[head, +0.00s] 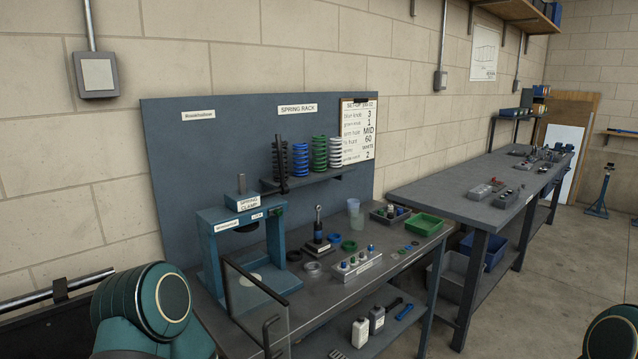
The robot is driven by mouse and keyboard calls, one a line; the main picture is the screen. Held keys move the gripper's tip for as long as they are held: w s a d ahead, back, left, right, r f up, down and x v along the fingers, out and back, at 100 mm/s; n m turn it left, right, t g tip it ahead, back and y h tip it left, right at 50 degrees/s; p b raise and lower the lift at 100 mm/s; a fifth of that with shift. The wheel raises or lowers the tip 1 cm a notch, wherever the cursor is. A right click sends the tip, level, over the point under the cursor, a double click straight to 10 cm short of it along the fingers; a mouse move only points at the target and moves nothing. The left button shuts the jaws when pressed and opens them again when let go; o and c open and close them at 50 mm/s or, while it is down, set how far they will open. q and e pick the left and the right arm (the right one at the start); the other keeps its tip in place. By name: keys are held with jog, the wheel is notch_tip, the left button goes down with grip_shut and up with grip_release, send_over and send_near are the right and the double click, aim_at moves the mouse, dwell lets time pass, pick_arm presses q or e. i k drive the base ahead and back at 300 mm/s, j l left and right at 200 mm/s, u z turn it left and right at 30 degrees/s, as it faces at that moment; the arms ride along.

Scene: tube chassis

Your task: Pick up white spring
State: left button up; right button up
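The white spring (335,152) stands upright at the right end of the small shelf (312,178) on the blue back panel. To its left on the same shelf stand a green spring (319,153), a blue spring (300,160) and a black spring (280,160). The white spring is partly in front of the lower left of the clipboard sheet. Neither of my grippers shows in the head view. Only green arm parts of mine show at the lower left and at the lower right corner.
A blue spring clamp (240,235) stands on the bench left of the shelf, with a clear panel (258,310) in front. A damper, rings, a knob block (357,268), cups and a green tray (424,224) cover the bench below. A second bench (460,195) extends right; floor beyond is open.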

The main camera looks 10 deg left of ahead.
aim_at(334, 140)
jog(key=i+l+z, duration=0.25)
jog(key=z, duration=0.15)
jog(key=i+z, duration=0.35)
jog(key=i, duration=0.15)
